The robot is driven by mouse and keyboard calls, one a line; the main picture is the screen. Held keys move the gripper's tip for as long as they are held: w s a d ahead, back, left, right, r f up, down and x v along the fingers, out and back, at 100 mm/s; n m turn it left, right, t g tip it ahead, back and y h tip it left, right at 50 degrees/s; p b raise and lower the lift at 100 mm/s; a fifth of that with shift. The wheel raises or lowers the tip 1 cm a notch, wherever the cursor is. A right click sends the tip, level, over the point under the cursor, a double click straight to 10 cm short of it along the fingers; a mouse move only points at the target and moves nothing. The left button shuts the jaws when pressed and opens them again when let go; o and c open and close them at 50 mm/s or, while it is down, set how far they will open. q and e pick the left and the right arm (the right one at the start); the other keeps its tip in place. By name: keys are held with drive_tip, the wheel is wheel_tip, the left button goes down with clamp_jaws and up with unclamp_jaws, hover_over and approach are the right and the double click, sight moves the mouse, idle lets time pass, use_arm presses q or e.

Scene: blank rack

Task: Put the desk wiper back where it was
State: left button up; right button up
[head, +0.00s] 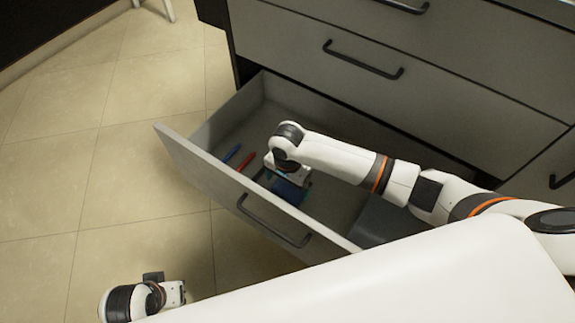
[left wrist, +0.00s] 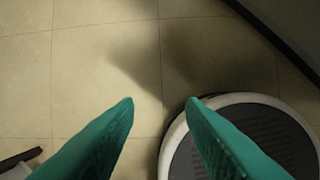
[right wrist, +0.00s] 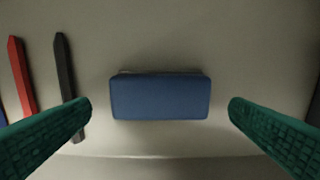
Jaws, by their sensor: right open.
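The desk wiper is a blue rounded block (right wrist: 160,98) lying on the drawer floor in the right wrist view. In the head view a blue patch of it (head: 287,191) shows under my right gripper, mostly hidden by the hand. My right gripper (right wrist: 160,112) is open, with one green finger to each side of the wiper and apart from it. My left gripper (left wrist: 158,103) is open and empty over the tiled floor, outside the drawer.
The open drawer (head: 205,172) also holds a red marker (right wrist: 22,77), a black marker (right wrist: 68,85) and a blue marker (head: 232,153), left of the wiper. A grey box-like shape (head: 388,222) is at the drawer's right end. Closed drawers (head: 400,75) stand above.

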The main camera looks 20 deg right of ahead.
sight(287, 191)
use_arm(q)
wheel_tip(287, 191, down, 10)
drive_tip(key=p, duration=0.2)
drive_tip(key=shift+s+f+g+p, duration=0.2)
drive_tip(key=shift+s+g+p, duration=0.1)
drive_tip(key=shift+s, duration=0.05)
use_arm(e)
wheel_tip(287, 191, up, 9)
drive_tip(key=shift+r, duration=0.1)
